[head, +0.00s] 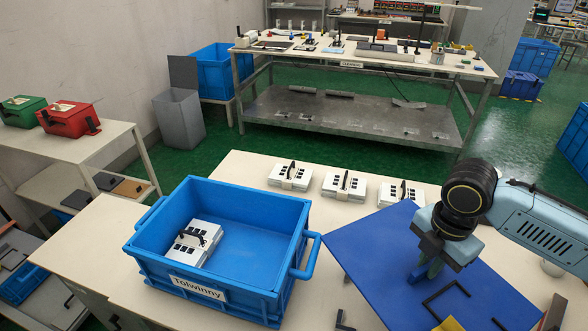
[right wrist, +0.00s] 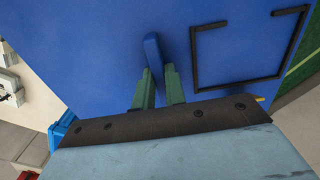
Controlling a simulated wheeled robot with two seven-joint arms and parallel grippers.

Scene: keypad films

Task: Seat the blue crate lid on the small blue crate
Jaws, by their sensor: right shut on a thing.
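The small blue crate (head: 250,215) stands open on the near table, with a white label reading Tolwinny on its front. One white keypad unit (head: 196,243) with a black handle lies inside at the left. The blue crate lid (head: 370,245) is a flat dark-blue panel to the right of the crate, apart from its opening. My right gripper (head: 420,272) is shut on the lid's upright blue grip, which also shows between the fingers in the right wrist view (right wrist: 153,55). I cannot tell how high the lid is above the table. My left gripper is out of view.
Several white keypad units (head: 344,186) stand in a row behind the crate and lid. A black bracket shape (head: 446,297) shows on the lid's face. A side table with green and red cases (head: 68,118) is at the left. Bare tabletop (head: 80,235) lies left of the crate.

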